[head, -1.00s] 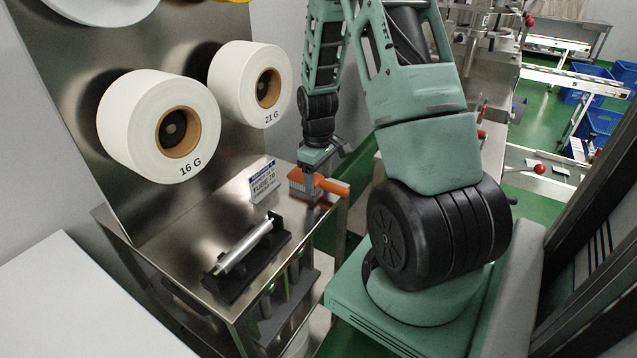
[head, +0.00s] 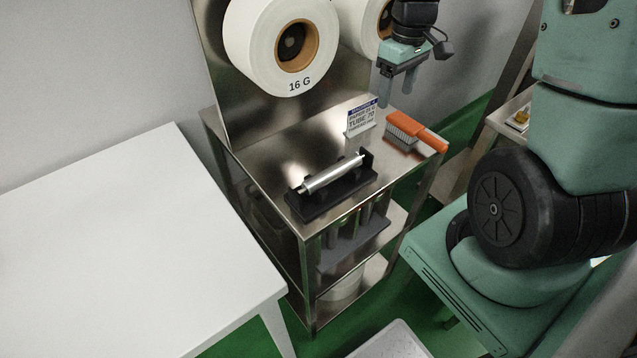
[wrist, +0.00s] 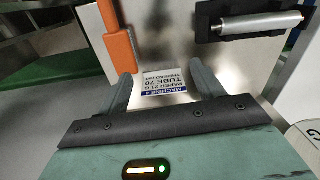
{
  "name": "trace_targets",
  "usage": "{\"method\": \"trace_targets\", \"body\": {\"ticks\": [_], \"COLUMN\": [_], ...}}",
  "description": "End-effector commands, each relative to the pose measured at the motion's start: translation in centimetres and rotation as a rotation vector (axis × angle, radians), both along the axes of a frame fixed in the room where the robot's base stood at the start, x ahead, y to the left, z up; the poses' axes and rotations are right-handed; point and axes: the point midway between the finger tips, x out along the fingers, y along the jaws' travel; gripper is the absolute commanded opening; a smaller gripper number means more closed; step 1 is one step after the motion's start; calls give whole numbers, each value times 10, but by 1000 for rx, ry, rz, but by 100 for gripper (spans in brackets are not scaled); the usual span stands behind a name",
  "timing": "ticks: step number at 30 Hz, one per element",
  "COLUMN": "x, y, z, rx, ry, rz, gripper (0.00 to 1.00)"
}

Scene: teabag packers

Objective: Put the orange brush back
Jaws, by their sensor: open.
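The orange brush (head: 420,131) with grey bristles lies on the steel cart top (head: 285,150) near its right edge, beside a small printed sign. In the wrist view the orange brush (wrist: 117,48) shows at the upper left, apart from the fingers. My gripper (head: 397,92) is above the back right of the cart top, up and to the left of the brush. It is open and empty. In the wrist view my gripper (wrist: 160,85) has its two fingers spread, with the sign between and beyond them.
The sign (head: 361,117) stands on the cart top. A black holder (head: 310,205) with a silver roller (head: 333,174) lies in front of it. Paper rolls, one marked 16 G (head: 248,45), hang on the back panel. A bare white table (head: 120,250) fills the left.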

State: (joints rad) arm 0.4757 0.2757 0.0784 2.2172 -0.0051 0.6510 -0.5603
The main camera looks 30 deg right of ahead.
Motion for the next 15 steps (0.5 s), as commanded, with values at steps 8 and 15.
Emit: {"method": "trace_targets", "body": {"ticks": [8, 15], "x": [-42, -136], "y": [215, 308], "z": [28, 35], "rx": [37, 38], "ry": [-17, -13], "rz": [272, 447], "gripper": [67, 67]}}
